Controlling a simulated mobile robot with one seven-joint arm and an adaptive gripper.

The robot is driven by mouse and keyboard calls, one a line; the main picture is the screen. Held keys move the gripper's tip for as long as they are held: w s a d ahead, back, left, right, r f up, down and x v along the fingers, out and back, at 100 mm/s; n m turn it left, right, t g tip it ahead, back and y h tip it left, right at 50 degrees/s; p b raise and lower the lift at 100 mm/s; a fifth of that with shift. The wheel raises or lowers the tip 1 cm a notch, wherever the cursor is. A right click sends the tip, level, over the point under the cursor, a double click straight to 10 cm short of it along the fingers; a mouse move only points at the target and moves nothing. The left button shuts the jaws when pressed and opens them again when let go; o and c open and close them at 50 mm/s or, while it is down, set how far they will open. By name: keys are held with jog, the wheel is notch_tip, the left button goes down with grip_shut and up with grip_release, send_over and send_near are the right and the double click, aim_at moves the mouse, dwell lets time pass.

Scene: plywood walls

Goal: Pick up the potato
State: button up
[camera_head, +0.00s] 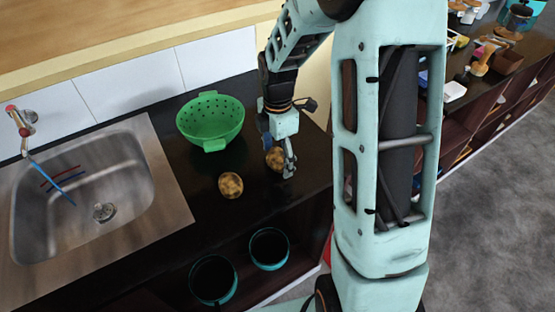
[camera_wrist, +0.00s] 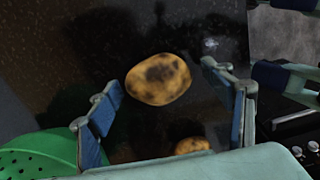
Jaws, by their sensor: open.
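Two brown, dark-blotched potatoes lie on the black counter. In the head view, one potato (camera_head: 230,185) lies in the open in front of the green colander. The other potato (camera_head: 273,157) is right beside my gripper (camera_head: 287,168), which partly covers it. In the wrist view, one potato (camera_wrist: 158,82) shows whole between the two blue-padded fingers of my gripper (camera_wrist: 163,77), with a gap on both sides. A second potato (camera_wrist: 192,146) is partly cut off by the gripper body at the bottom. My gripper is open and empty, pointing down at the counter.
The green colander (camera_head: 210,117) stands left of my gripper and also shows in the wrist view (camera_wrist: 38,155). A steel sink (camera_head: 85,215) is at the left. Two dark teal-rimmed pots (camera_head: 269,249) (camera_head: 213,280) are below the counter's front edge. A tiled wall runs behind.

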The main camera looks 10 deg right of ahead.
jog(key=shift+f, duration=0.25)
jog(key=c, duration=1.3)
jog(key=shift+r, duration=0.1)
